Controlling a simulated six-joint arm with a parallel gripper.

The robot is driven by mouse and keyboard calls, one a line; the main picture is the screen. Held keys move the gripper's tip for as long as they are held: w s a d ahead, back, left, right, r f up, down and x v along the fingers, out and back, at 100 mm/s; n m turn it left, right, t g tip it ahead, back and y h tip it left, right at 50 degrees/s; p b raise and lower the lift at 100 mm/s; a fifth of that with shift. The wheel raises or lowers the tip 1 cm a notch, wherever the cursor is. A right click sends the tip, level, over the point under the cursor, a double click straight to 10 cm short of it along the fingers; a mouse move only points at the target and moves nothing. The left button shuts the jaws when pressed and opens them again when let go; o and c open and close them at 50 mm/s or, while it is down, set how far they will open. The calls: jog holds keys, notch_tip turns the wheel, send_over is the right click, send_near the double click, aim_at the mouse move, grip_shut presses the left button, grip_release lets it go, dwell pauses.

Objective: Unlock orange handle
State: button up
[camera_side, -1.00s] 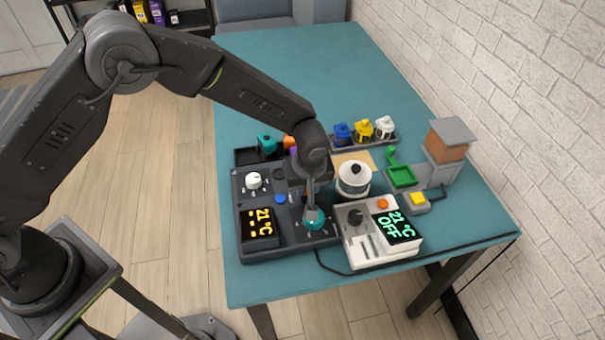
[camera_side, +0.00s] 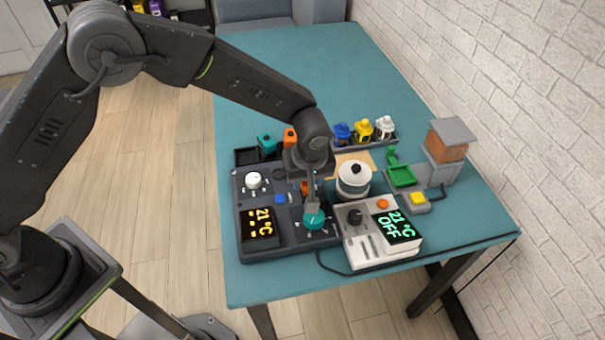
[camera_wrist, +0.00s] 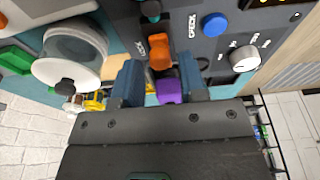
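In the side view only a small piece of the orange handle (camera_side: 304,187) shows beside my gripper. My gripper (camera_wrist: 158,75) is open and empty in the wrist view. Its two fingers are apart on either side of the line to the handle, and I see no contact.
The panel also bears a white dial (camera_side: 253,181), a blue button (camera_side: 280,198) and a yellow display (camera_side: 259,223). A white pot (camera_side: 353,180) stands close to the right. A tray with teal and orange bottles lies behind. The table's far part (camera_side: 300,65) is clear.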

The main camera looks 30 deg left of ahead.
aim_at(306, 184)
jog(key=shift+r, duration=2.2)
jog(key=shift+r, duration=0.1)
jog(key=s+a+r+m+t, duration=0.1)
jog(key=s+a+r, duration=0.25)
jog(key=r, duration=0.25)
jog(key=s+a+r+m+h, duration=0.1)
jog(key=s+a+r+m, duration=0.1)
jog(key=a+r, duration=0.3)
jog(key=s+a+r+m+t, duration=0.1)
jog(key=s+a+r, duration=0.2)
jog(key=r, duration=0.4)
jog(key=s+a+r+m+t, duration=0.1)
jog(key=s+a+m, duration=0.1)
jog(key=s, duration=0.6)
jog(key=s+a+r+m+t, duration=0.1)
jog(key=s+a+r+m, duration=0.1)
jog(key=s+a, duration=0.3)
jog(key=s+m, duration=0.1)
jog(key=s, duration=0.2)
jog(key=shift+s+a+r+h, duration=0.2)
jog(key=shift+s+h, duration=0.1)
jog(key=shift+s, duration=0.05)
